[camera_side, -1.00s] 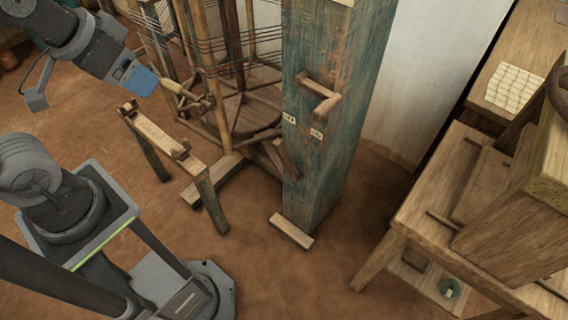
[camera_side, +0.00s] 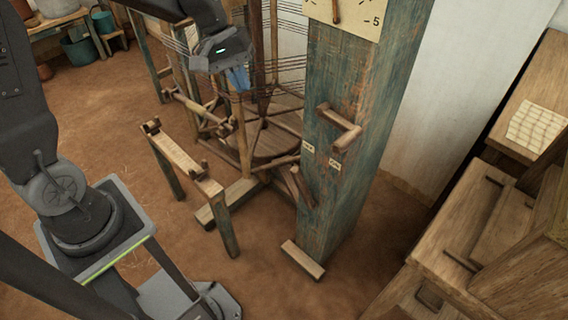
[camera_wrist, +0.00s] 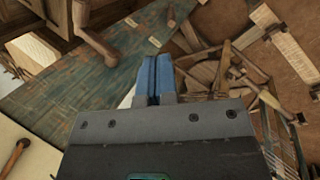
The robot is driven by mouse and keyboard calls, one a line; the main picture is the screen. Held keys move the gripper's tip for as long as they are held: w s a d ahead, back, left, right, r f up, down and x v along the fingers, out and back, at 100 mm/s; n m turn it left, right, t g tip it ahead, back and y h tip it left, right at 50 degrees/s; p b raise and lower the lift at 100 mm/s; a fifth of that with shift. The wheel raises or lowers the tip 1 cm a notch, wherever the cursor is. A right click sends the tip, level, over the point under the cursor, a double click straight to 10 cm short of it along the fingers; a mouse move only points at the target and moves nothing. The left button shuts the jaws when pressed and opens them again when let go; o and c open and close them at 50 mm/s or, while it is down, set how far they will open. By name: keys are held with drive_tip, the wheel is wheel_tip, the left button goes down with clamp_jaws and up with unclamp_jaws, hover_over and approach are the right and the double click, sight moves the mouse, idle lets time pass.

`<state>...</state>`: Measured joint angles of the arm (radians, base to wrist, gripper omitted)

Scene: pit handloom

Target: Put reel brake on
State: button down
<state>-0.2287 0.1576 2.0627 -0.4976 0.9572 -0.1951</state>
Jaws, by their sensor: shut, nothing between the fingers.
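A short wooden lever (camera_side: 302,187) slants at the post's lower left side. I cannot tell for certain which is the reel brake. A wooden reel (camera_side: 270,140) wound with threads stands behind and left of the post. My gripper (camera_side: 238,78) is shut and empty, in front of the reel's upper part and left of the post. In the wrist view its blue fingers (camera_wrist: 153,80) point toward the teal post (camera_wrist: 90,85); a wooden handle (camera_wrist: 95,35) shows left of them.
A cream dial panel (camera_side: 345,15) with a pointer sits high on the post. A low wooden stand (camera_side: 180,155) is in front of the reel. A wooden bench (camera_side: 450,240) fills the right side. The floor between stand and bench is clear apart from the post's foot block (camera_side: 303,260).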

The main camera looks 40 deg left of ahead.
drive_tip(key=w+a+f+n+h, duration=0.1)
drive_tip(key=w+a+f+n, duration=0.2)
drive_tip(key=f, duration=0.7)
drive_tip(key=w+a+f+n+h, duration=0.2)
drive_tip(key=w+a+f+n, duration=0.1)
drive_tip(key=f, duration=0.7)
drive_tip(key=w+a+f+n+t+h, duration=0.1)
drive_tip(key=a+f+n, duration=0.4)
drive_tip(key=f, duration=0.5)
drive_tip(key=shift+w+n+h, duration=0.7)
drive_tip(key=shift+w+n, duration=0.2)
drive_tip(key=shift+w, duration=0.25)
drive_tip(key=shift+d, duration=0.1)
drive_tip(key=d+r+x, duration=0.1)
drive_tip(key=r+x, duration=0.1)
drive_tip(key=x, duration=1)
drive_tip(key=shift+w+d, duration=0.35)
drive_tip(key=shift+d, duration=0.3)
